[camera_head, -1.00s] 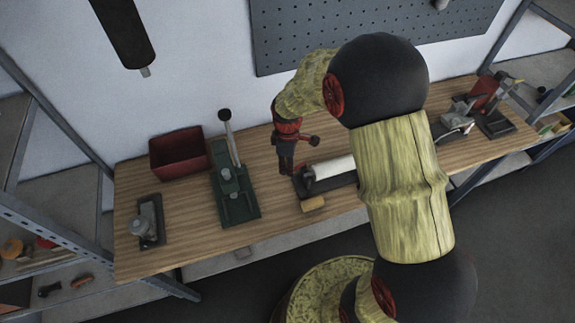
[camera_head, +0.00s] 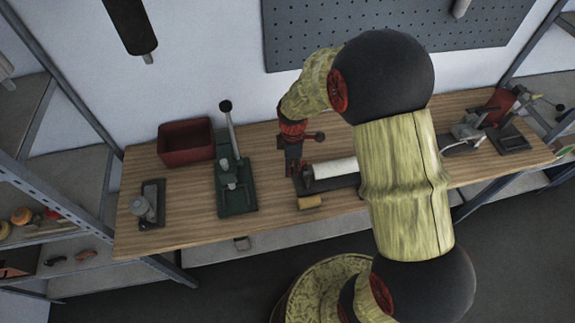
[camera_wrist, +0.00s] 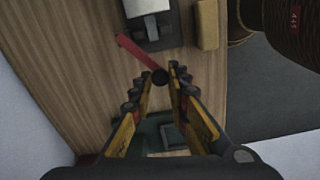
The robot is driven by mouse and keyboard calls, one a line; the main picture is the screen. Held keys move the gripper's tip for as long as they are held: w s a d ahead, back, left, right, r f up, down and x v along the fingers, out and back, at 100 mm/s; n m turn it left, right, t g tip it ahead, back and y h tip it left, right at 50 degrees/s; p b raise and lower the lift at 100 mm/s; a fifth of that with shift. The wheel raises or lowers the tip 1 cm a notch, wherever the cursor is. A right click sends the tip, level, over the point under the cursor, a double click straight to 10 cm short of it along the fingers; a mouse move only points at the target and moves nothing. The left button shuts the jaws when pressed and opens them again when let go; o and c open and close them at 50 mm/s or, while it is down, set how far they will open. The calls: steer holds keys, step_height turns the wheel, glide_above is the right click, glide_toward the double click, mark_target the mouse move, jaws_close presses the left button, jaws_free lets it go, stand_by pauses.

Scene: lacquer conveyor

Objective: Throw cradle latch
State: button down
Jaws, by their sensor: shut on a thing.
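The dark cradle (camera_head: 345,183) sits on the bench with a white cylinder (camera_head: 334,168) lying in it. Its end also shows at the top of the wrist view (camera_wrist: 150,22). The latch is a red lever (camera_wrist: 135,50) with a black knob (camera_wrist: 160,77), slanting out from beside the cradle. My gripper (camera_wrist: 161,75) has its fingertips closed around the knob end. In the head view my gripper (camera_head: 294,165) points down at the cradle's left end. The lever is hard to make out there, and my arm hides the cradle's right part.
A wooden block (camera_head: 311,203) lies in front of the cradle. A green lever press (camera_head: 236,195), a red bin (camera_head: 186,142) and a small grey fixture (camera_head: 150,205) stand to the left. A red-handled machine (camera_head: 500,100) stands far right. Bare bench (camera_head: 195,190) separates the left fixtures.

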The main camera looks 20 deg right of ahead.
steer(key=s+d+n, duration=0.3)
steer(key=d+n, duration=0.2)
steer(key=n, duration=0.6)
steer(key=shift+s+p, duration=0.2)
steer(key=shift+p, duration=0.2)
steer(key=shift+d, duration=0.1)
steer(key=c, duration=1.7)
jaws_free()
step_height(320, 180, up, 12)
